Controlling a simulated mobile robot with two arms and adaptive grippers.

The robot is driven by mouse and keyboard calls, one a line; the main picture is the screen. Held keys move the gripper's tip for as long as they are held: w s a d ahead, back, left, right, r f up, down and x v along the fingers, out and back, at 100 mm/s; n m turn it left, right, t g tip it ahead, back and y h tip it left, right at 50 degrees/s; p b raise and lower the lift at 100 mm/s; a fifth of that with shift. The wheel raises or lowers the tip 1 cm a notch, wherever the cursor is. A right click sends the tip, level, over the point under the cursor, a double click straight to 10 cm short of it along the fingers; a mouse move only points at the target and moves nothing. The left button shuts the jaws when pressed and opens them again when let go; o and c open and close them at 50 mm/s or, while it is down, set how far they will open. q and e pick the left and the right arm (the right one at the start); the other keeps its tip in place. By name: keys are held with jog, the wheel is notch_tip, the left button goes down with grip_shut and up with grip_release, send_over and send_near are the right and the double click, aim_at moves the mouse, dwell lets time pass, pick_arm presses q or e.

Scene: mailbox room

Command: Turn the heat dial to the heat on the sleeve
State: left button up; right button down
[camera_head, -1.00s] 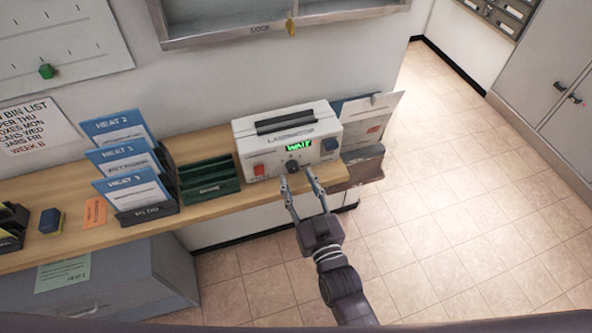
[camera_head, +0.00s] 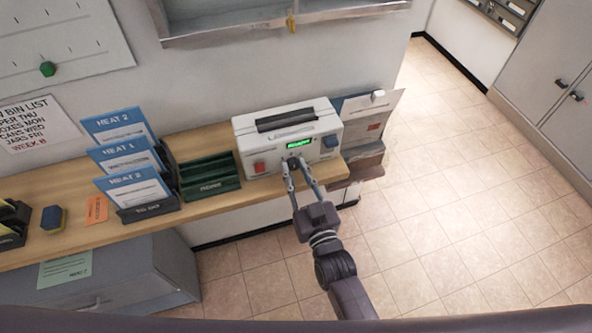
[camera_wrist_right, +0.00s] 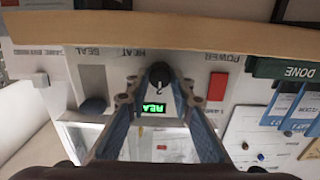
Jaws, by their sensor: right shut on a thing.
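The white laminator (camera_head: 245,140) stands on the wooden shelf near its right end. Its small green display (camera_head: 299,143) is lit; in the right wrist view it appears upside down, with letters like "REA" visible. My right gripper (camera_head: 297,166) reaches the front panel and is shut on the black heat dial (camera_wrist_right: 160,72), below the display. The dial has a pale mark, but its exact setting is hard to read. Blue sleeves marked HEAT 2 (camera_head: 113,125), HEAT 1 (camera_head: 120,152) and probably HEAT 3 (camera_head: 132,185) stand in the TO DO rack (camera_head: 150,209). My left gripper is not in view.
The red power switch (camera_head: 259,167) and the blue-grey seal lever (camera_head: 330,142) flank the dial. A green DONE rack (camera_head: 212,187) stands left of the laminator. A paper holder (camera_head: 365,150) is at the right end. The tiled floor beyond is clear.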

jog(key=shift+m, duration=0.3)
jog(key=m, duration=0.3)
jog(key=shift+m+p, duration=0.3)
jog(key=shift+p, duration=0.05)
jog(key=m, duration=0.5)
jog(key=shift+d+f, duration=0.1)
jog(key=shift+m, duration=0.4)
jog(key=c, duration=1.7)
grip_release()
